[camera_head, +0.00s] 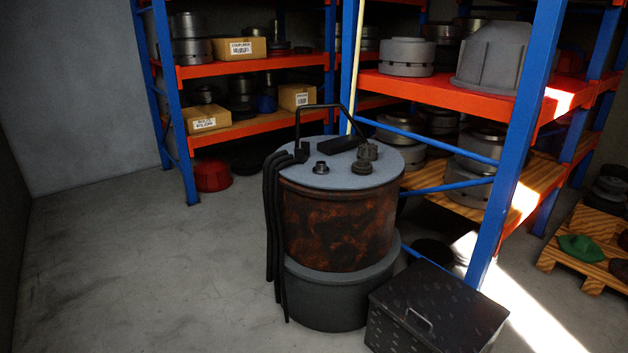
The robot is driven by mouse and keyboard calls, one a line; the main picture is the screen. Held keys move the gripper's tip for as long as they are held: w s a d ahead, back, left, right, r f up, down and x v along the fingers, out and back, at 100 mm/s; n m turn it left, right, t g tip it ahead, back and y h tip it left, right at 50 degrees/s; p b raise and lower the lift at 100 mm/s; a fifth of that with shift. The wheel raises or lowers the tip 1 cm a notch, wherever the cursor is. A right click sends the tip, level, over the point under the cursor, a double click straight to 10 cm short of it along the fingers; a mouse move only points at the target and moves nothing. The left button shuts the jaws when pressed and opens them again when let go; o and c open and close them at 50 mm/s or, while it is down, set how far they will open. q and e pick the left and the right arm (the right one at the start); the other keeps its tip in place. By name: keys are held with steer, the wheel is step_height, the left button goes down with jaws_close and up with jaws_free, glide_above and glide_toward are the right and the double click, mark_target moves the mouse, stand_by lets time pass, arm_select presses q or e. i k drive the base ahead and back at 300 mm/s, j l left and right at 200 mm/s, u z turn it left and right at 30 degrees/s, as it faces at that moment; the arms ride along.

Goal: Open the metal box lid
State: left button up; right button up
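The metal box (395,330) is black and stands on the floor at the bottom right of the head view. Its dark, patterned lid (455,300) is shut on top. A small light handle (419,319) is on the box near its front left edge. The lower part of the box is cut off by the frame's bottom edge. Neither of my grippers is in view.
A rusty drum (338,228) on a grey base stands directly left of the box, with black hoses down its side. A blue shelf post (515,150) rises behind the box. A wooden pallet (590,248) is at the right. The floor at left is clear.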

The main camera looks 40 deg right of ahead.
mark_target(445, 313)
steer(key=i+z, duration=0.35)
steer(key=i+j+z, duration=0.1)
steer(key=i+z, duration=0.3)
steer(key=i, duration=0.15)
steer(key=i+j+z, duration=0.35)
steer(key=i+l, duration=0.1)
